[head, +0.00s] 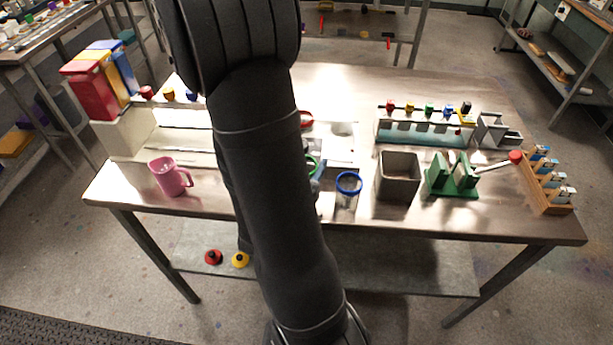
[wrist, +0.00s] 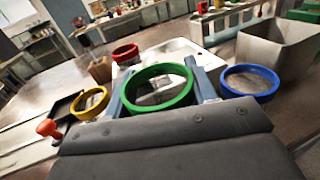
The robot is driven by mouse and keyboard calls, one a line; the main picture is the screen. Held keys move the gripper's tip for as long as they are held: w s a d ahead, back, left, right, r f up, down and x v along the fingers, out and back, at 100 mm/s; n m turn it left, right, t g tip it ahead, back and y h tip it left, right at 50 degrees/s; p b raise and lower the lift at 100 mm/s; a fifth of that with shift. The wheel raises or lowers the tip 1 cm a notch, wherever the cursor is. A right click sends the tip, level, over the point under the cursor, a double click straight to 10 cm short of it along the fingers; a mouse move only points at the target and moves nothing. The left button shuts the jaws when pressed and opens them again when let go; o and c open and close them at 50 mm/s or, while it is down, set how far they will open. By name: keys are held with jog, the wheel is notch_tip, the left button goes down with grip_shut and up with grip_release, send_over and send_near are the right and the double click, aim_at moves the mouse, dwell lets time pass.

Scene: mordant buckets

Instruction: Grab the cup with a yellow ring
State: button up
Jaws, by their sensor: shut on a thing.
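The cup with a yellow ring (wrist: 90,115) stands left of my gripper in the wrist view. My arm hides it in the head view. My gripper (wrist: 157,84) is shut on the cup with a green ring (wrist: 158,107), its blue-grey fingers on either side of it. A little of that green ring shows beside my arm in the head view (head: 313,164). I cannot tell whether this cup is off the surface. A blue-ringed cup (wrist: 250,95) stands to the right, and a red-ringed cup (wrist: 125,54) farther back.
In the head view, a pink mug (head: 168,178) stands at the table's left. A grey square container (head: 397,180) and a green rack (head: 453,181) stand to the right. A red knob (wrist: 47,128) is near the yellow-ringed cup.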

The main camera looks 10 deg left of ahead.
jog(key=shift+f, duration=2.15)
jog(key=shift+f, duration=0.15)
jog(key=o, duration=1)
jog(key=shift+v, duration=2.95)
jog(key=v, duration=1)
jog(key=shift+s+a, duration=0.2)
jog(key=shift+a, duration=0.1)
jog(key=shift+o, duration=0.5)
jog(key=shift+s+a, duration=0.1)
jog(key=shift+s, duration=0.4)
